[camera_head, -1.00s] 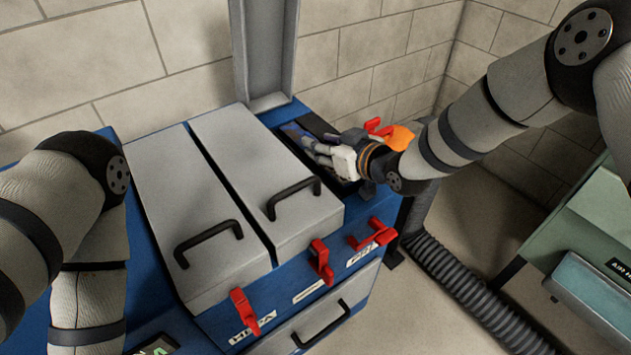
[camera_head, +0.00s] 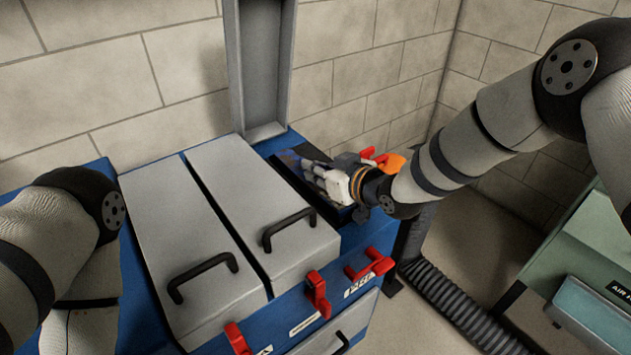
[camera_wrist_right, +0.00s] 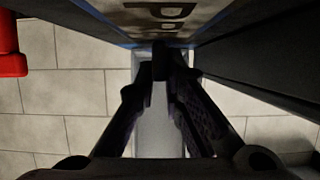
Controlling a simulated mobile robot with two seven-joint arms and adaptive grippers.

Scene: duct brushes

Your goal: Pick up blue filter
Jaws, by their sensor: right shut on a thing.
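The blue filter (camera_head: 289,158) shows as a dark blue edge in the open slot at the right end of the blue cabinet's top. Most of it is hidden by my right gripper and the slot. My right gripper (camera_head: 316,176) is down at the slot and shut on the filter. In the right wrist view the gripper's dark fingers (camera_wrist_right: 160,75) converge near the middle, with a pale strip between them. The held part is too dark to make out there. My left arm is at the left edge, and its gripper is out of view.
Two grey lids (camera_head: 194,258) with black handles cover the rest of the blue cabinet (camera_head: 375,242). Red latches (camera_head: 317,293) stick out along its front. A grey post (camera_head: 264,70) stands behind. A ribbed hose (camera_head: 448,297) and a green unit (camera_head: 585,240) are at the right.

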